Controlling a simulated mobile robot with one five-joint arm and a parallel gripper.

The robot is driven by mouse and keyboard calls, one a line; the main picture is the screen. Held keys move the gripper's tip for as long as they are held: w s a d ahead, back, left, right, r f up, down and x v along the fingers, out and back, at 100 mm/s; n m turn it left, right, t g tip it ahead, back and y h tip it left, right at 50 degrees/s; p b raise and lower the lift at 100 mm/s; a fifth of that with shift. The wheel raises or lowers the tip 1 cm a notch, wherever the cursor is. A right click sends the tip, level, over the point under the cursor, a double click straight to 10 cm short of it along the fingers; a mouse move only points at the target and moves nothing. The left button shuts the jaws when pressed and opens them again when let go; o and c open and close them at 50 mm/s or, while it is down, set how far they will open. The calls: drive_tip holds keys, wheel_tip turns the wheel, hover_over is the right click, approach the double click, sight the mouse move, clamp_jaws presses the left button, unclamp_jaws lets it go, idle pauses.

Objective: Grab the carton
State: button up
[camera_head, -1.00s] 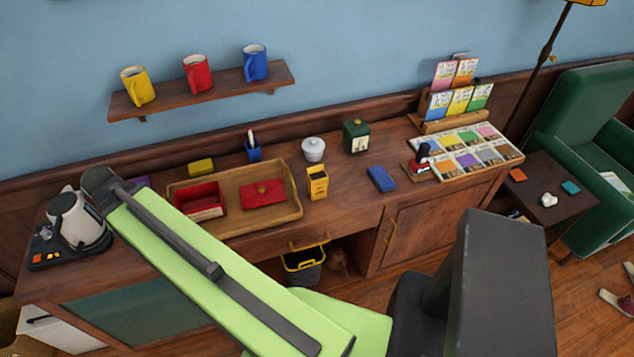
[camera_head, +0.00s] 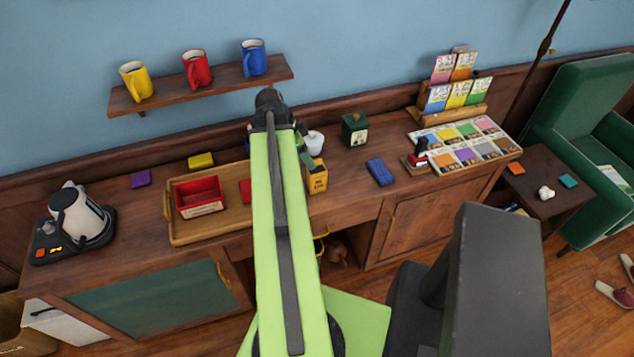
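A small upright yellow carton (camera_head: 318,181) with dark print stands on the wooden sideboard, just right of the tray. My green arm reaches up the middle of the view, and its dark end joint is above and left of the carton. Part of my gripper (camera_head: 305,153) shows just above and beside the carton's top left. The arm hides most of the gripper. I cannot tell whether its fingers are open or shut, or whether they touch the carton.
A wooden tray (camera_head: 180,232) with a red box (camera_head: 200,196) lies left of my arm. A white lidded pot (camera_head: 314,142) and a green tin (camera_head: 355,131) stand behind the carton. A mug shelf (camera_head: 220,83) hangs above.

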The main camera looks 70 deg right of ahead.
sight(316, 170)
drive_tip(key=b+x, duration=0.6)
drive_tip(key=x, duration=0.3)
drive_tip(key=shift+w+a+b, duration=0.15)
drive_tip(key=shift+b, duration=0.25)
drive_tip(key=shift+f+b, duration=0.3)
drive_tip(key=shift+f, duration=0.05)
drive_tip(key=shift+d, duration=0.2)
drive_tip(key=b+x, duration=0.4)
drive_tip(key=x, duration=0.1)
drive_tip(key=shift+w+a+f+b, duration=0.1)
drive_tip(key=shift+w+a+b, duration=0.05)
drive_tip(key=shift+a+b, duration=0.25)
drive_tip(key=shift+d+f, duration=0.2)
drive_tip(key=shift+r, duration=0.2)
clamp_jaws()
